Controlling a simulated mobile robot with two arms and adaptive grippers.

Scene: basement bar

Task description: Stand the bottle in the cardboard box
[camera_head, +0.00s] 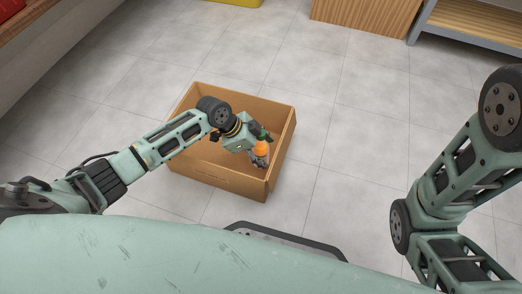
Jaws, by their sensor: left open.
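The cardboard box (216,179) stands open on the tiled floor in front of me. My left arm reaches over its left side. My left gripper (260,149) is open, over or inside the right part of the box. An orange and green thing, which looks like the bottle (261,149), shows at the gripper's fingers, within the box outline. The gripper partly hides it. I cannot tell whether it touches the box floor or how upright it is. My right arm shows at the right, but its gripper is out of view.
A wooden cabinet (365,17) and a grey-framed wooden shelf (478,25) stand at the back right. A yellow thing (238,2) shows at the top edge. A wooden ledge (35,22) runs along the upper left. The floor around the box is clear.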

